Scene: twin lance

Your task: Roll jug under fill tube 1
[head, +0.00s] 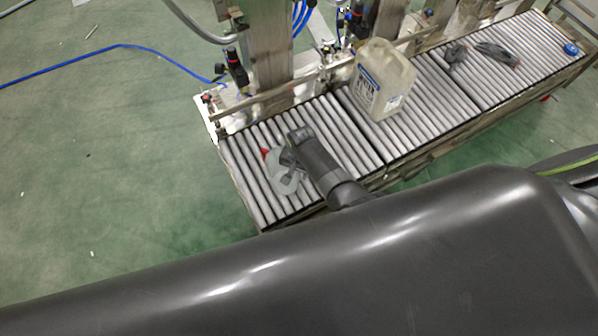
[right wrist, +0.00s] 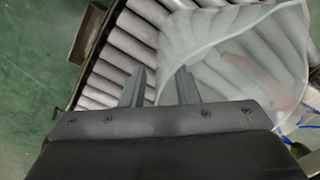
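The jug (head: 383,80) is translucent and off-white with a printed label. It stands upright on the roller conveyor (head: 350,150) near the rear filling posts. My right gripper (head: 283,160) is over the left end of the conveyor, left of and apart from the jug. A crumpled translucent film or bag (head: 284,182) with a red patch is beside it. In the right wrist view, my right gripper (right wrist: 160,88) has its fingers apart, and the film (right wrist: 235,55) overlaps the area by the right finger. I cannot tell which fill tube is number 1. My left gripper is not in view.
A metal post (head: 268,50) with black fittings (head: 236,68) stands behind the conveyor. Grey items (head: 497,53) and a blue cap-like item (head: 571,50) lie at its right end. Rollers just left of the jug are clear. A blue hose (head: 110,46) lies on the green floor.

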